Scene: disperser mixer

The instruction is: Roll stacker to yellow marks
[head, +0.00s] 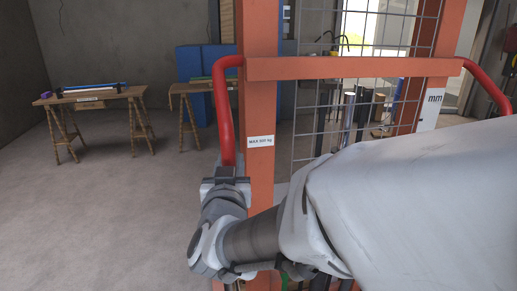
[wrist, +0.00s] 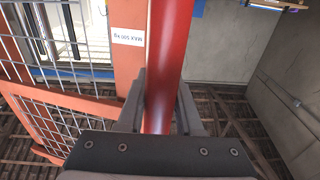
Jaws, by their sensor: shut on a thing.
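The stacker (head: 262,120) stands directly in front of me, with an orange frame, a wire mesh guard and red handles on both sides. My gripper (head: 226,177) is shut on the lower part of its left red handle (head: 224,115). In the wrist view the red handle (wrist: 165,70) runs between the two fingers of my gripper (wrist: 162,115). The right red handle (head: 490,88) is free. The stacker's base is mostly hidden behind my arm. No yellow marks show in either view.
Two wooden trestle tables stand at the back left, one with long bars on it (head: 95,97) and one partly behind the stacker (head: 185,88). A blue cabinet (head: 195,62) stands against the back wall. The concrete floor (head: 110,210) at the left is clear.

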